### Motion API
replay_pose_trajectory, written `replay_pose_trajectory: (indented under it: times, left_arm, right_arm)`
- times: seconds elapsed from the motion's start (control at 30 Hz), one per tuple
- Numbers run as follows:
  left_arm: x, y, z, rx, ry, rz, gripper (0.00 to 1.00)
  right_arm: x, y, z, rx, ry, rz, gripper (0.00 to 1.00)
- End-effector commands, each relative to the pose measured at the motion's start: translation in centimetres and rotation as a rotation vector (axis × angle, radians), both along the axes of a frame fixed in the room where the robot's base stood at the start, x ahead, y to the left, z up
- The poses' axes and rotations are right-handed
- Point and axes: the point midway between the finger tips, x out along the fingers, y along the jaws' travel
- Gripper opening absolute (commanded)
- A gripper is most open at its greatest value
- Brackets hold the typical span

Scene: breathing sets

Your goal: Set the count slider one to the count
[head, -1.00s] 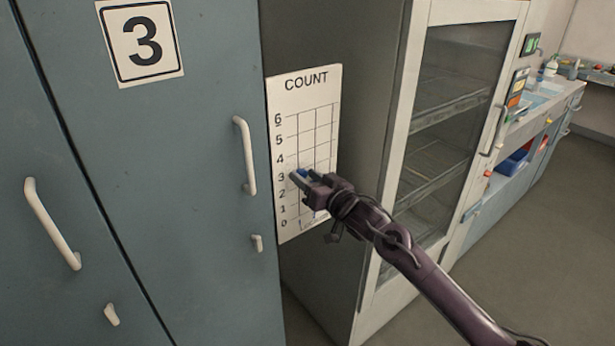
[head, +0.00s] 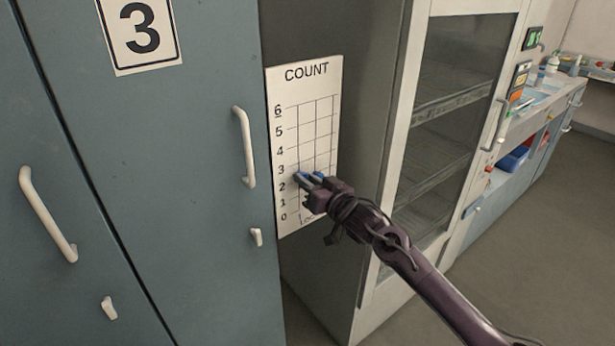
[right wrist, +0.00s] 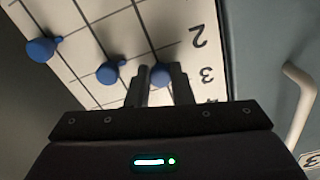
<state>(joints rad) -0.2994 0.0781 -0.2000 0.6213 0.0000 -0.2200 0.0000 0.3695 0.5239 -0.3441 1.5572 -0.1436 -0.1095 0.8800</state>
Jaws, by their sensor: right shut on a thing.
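The white COUNT board (head: 306,85) has a grid with rows marked 0 to 6. My right gripper (head: 304,181) is at the column nearest the numbers. In the right wrist view, the right gripper (right wrist: 162,88) is shut on a round blue slider knob (right wrist: 160,74), which sits between the 2 and 3 marks. Two more blue knobs, a middle one (right wrist: 108,72) and a far one (right wrist: 41,49), are apart from the fingers in the other columns. A sign with the number 3 (head: 140,27) is on the cabinet door. My left gripper is not in view.
A blue-grey cabinet with white handles (head: 245,147) stands left of the board. A glass-fronted cabinet (head: 447,110) stands to the right, behind my right arm. A counter with a sink (head: 540,97) lies further right, beside open floor.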

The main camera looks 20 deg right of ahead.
Motion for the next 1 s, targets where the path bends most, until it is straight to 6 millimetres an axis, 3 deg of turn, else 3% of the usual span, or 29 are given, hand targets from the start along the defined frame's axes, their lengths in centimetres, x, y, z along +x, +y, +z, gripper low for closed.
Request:
replay_pose_trajectory:
  times: [0.03,0.1,0.37,0.4,0.57,0.87,1.0]
  left_arm:
    - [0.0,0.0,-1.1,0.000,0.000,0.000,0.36]
    - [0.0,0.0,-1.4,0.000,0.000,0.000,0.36]
    - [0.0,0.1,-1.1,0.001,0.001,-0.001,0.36]
    - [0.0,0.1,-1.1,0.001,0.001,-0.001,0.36]
    - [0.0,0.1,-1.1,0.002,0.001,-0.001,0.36]
    - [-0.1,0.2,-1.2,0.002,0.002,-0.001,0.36]
    - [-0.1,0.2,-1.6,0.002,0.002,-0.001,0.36]
  right_arm:
    - [0.0,0.0,-1.7,0.002,0.003,0.000,0.00]
    - [0.0,0.0,-2.4,0.001,0.003,0.000,0.00]
    - [0.0,0.0,-2.2,0.001,0.001,-0.001,0.00]
    - [0.0,0.0,-2.2,0.001,0.001,-0.001,0.23]
    - [0.0,0.0,-2.2,0.001,0.001,-0.001,0.43]
    - [-0.2,-0.1,-2.2,0.001,0.001,-0.001,0.43]
    - [-1.5,-0.6,-2.4,-0.001,0.002,0.000,0.43]
